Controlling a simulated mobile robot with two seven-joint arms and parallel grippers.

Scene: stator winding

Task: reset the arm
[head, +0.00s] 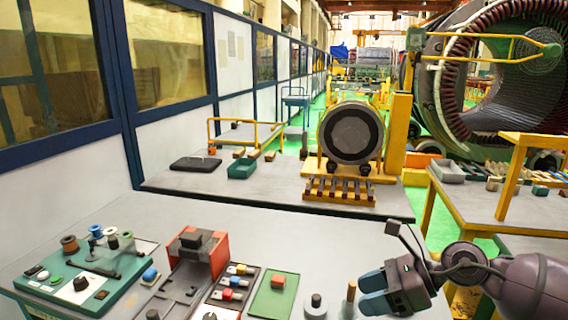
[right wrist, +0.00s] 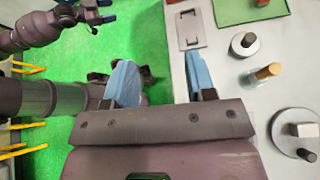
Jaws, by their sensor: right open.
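My right gripper (head: 372,292) is at the lower right in the head view, its blue fingers pointing left over the front table's right edge. In the right wrist view the gripper (right wrist: 163,82) has its two blue fingers wide apart with nothing between them. Part of the table edge and green floor show past the fingers. In the right wrist view, an arm at the upper left ends in small blue fingertips (right wrist: 106,11), which look like my left gripper; whether it is open is too small to tell. The head view does not show my left gripper.
The front table (head: 255,225) holds a green board (head: 85,275), a red-sided fixture (head: 205,250), a parts tray (head: 233,288) and a green tray (head: 275,292). A wooden peg (right wrist: 268,72) and a dark-topped cylinder (right wrist: 248,41) stand near my right gripper. Green floor (right wrist: 150,30) lies beside the table.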

